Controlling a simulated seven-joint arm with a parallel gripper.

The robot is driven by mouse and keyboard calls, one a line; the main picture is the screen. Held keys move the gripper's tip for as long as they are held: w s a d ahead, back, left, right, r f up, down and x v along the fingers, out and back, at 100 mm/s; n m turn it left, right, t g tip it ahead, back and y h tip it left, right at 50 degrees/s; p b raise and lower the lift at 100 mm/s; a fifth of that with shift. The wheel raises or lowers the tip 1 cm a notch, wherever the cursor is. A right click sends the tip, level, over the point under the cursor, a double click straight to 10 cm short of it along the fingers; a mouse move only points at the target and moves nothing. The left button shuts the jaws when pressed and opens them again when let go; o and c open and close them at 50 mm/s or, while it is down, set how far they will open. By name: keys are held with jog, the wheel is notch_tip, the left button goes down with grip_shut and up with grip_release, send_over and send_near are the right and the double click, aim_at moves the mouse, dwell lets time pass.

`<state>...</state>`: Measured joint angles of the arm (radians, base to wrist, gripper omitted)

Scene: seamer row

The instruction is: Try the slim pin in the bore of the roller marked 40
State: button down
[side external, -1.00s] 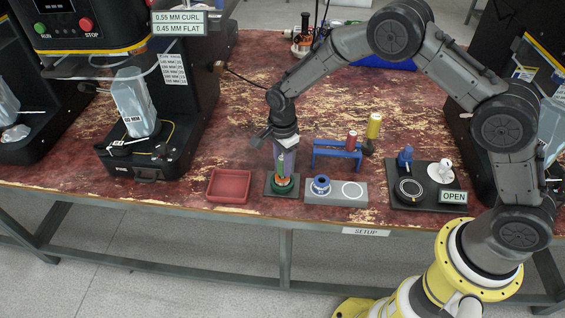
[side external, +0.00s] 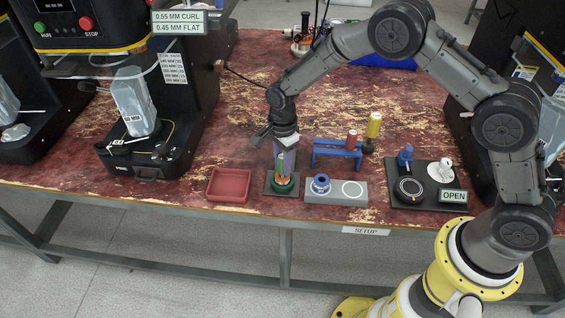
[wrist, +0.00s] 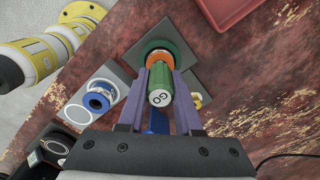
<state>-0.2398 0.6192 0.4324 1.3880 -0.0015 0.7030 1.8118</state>
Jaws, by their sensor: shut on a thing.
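My gripper (side external: 283,170) is shut on a green pin (wrist: 161,84); its white end cap carries dark lettering that looks like "GO" or "60". The pin stands roughly upright over an orange and dark green roller (side external: 283,186), which also shows in the wrist view (wrist: 153,56). The roller sits on a dark square plate (side external: 270,192). The pin's lower end is at the roller, but the fingers hide how far it is in the bore. A blue roller (side external: 321,184) stands on a grey block (side external: 340,199). I cannot read the number 40 on either roller.
A red tray (side external: 229,185) lies left of the plate. At right, a black base (side external: 420,203) bears a dark ring and an OPEN sign (side external: 453,197).

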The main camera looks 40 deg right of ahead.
aim_at(282, 156)
jog(key=shift+r, duration=2.4)
